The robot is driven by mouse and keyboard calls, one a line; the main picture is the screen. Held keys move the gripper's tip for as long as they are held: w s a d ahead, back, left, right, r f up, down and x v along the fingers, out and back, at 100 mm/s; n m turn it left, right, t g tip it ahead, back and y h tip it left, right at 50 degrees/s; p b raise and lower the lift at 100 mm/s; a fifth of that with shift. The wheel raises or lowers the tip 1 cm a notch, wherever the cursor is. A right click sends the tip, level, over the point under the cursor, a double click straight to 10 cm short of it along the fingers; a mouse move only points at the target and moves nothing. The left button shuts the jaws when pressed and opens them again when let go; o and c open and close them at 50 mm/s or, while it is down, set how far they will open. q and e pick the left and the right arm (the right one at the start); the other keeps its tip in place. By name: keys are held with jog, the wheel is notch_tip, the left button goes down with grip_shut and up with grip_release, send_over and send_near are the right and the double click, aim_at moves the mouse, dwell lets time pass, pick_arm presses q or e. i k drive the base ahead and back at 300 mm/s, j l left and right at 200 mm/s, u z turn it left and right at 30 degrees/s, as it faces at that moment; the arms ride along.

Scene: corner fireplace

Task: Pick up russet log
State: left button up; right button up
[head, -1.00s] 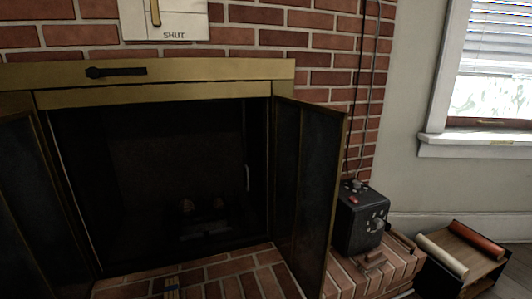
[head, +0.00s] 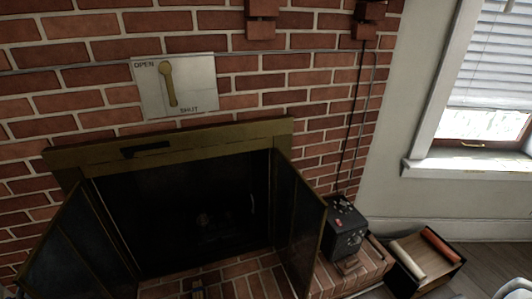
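A russet, reddish-brown log (head: 441,246) lies at the lower right of the head view, on top of a low dark wood box (head: 455,276) standing on the floor. A cream log (head: 408,259) lies beside it to the left, apart from it. Neither of my grippers shows in the head view. A pale shape at the bottom right corner is too cut off to tell.
The fireplace (head: 185,215) has both doors open; its right door (head: 300,225) swings outward. A dark control box (head: 345,230) stands on the brick hearth (head: 240,285) left of the logs. A window (head: 490,110) is on the right wall. Wood floor (head: 490,262) shows right of the box.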

aim_at(441, 247)
jog(key=z, duration=0.95)
